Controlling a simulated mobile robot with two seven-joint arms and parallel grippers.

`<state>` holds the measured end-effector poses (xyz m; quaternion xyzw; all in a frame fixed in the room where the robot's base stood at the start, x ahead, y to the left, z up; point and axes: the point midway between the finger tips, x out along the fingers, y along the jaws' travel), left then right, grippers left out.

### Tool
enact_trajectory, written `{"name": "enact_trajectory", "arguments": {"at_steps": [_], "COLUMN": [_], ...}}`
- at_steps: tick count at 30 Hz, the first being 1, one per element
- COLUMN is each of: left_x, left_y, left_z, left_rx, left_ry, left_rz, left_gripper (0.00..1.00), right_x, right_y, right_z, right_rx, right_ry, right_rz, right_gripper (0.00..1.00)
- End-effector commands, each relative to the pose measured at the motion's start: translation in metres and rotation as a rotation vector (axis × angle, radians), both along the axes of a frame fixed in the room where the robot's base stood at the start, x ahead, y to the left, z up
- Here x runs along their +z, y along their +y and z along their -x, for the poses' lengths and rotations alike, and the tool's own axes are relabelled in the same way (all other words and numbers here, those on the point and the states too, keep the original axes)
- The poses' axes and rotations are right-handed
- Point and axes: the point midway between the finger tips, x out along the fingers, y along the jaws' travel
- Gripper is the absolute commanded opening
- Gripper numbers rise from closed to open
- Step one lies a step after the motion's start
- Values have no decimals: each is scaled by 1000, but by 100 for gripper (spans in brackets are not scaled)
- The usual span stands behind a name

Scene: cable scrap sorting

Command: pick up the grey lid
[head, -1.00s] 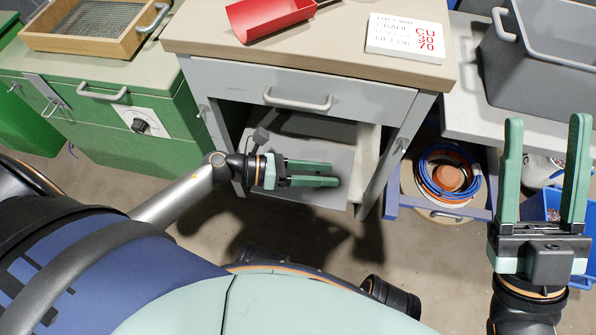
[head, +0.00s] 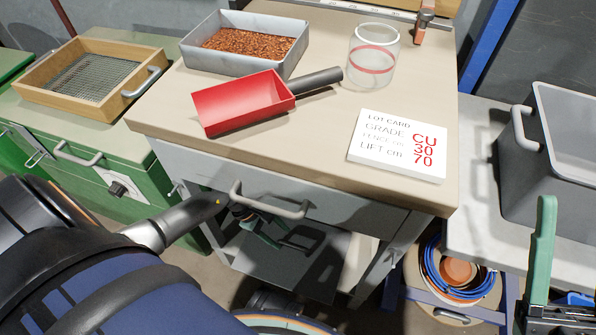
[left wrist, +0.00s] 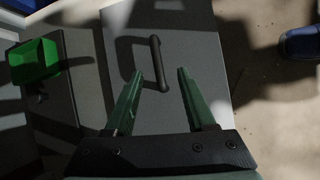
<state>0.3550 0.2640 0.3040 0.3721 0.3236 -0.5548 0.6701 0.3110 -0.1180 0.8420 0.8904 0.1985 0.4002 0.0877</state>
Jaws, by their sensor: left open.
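The grey lid (left wrist: 190,110) is a flat panel with a black bar handle (left wrist: 158,62) in the left wrist view. In the head view the lid (head: 262,256) lies in the shaded opening under the drawer, and its dark handle (head: 303,238) shows. My left gripper (left wrist: 163,80) is open and empty, its fingertips pointing at the handle's near end, one on each side of it; contact cannot be told. In the head view my left gripper (head: 274,238) is partly hidden behind the drawer handle. My right gripper is cut off at the right edge, with one raised green finger (head: 542,250) visible.
The grey drawer front with its bar handle (head: 268,203) overhangs the opening. The bench top holds a red scoop (head: 240,103), a tray of copper granules (head: 190,60), a glass jar (head: 373,58) and a lot card (head: 398,146). A grey bin (head: 560,170) stands at right.

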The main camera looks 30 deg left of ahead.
Motion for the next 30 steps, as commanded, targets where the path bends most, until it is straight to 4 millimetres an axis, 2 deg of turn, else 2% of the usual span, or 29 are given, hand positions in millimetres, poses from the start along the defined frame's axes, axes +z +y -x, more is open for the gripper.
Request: {"name": "enact_trajectory", "arguments": {"at_steps": [13,23,24,30], "left_x": [-53,-58,-58,-58], "left_y": [-25,-29,-29,-29], "left_z": [-17,-18,-18,-18], "left_rx": [2,1,1,1], "left_ry": [0,-1,-1,-1], "left_rz": [5,2,2,2], "left_gripper": [55,55,54,31], "right_x": [-43,-44,-44,-44], "right_y": [4,6,6,6], "right_z": [-2,-2,-2,-2], "right_rx": [-16,-15,-15,-15], "right_ry": [19,20,20,20], "right_rz": [29,28,28,28], "right_gripper": [54,54,54,54]}}
